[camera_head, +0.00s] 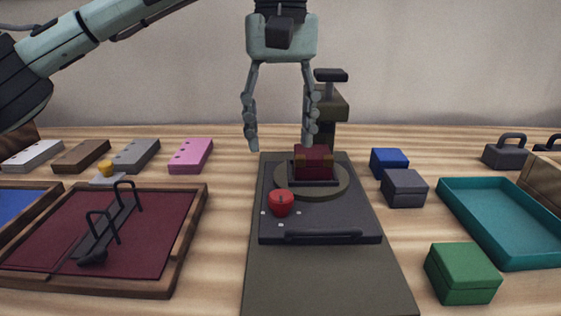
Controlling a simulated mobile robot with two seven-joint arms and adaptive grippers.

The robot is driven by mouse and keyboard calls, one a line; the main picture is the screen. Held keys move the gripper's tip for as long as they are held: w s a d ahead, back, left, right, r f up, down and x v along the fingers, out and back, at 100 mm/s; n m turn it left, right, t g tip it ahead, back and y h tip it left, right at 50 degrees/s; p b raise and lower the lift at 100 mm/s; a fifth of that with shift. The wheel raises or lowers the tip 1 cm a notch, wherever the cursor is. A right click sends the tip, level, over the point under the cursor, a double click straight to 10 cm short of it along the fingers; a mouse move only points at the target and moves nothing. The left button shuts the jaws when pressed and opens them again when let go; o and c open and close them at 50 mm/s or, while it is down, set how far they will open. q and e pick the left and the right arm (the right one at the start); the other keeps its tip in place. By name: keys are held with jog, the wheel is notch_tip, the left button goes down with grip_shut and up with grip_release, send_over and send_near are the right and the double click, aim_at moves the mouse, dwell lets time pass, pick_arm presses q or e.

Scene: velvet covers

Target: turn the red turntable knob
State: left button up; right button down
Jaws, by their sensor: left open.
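The red turntable knob (281,203) sits on the front left of the dark turntable base (330,222), with small pale marks around it. My right gripper is not in view.
A dark stand (328,105) rises behind the turntable. A blue box (389,162), a grey box (404,188), a green box (462,273) and a teal tray (480,238) lie right. A wood-framed maroon tray (188,238) with a handled tool lies left. Wood is bare just left of the mat.

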pick_arm(q)
notch_tip(320, 180, up, 2)
jog(key=shift+r, duration=0.25)
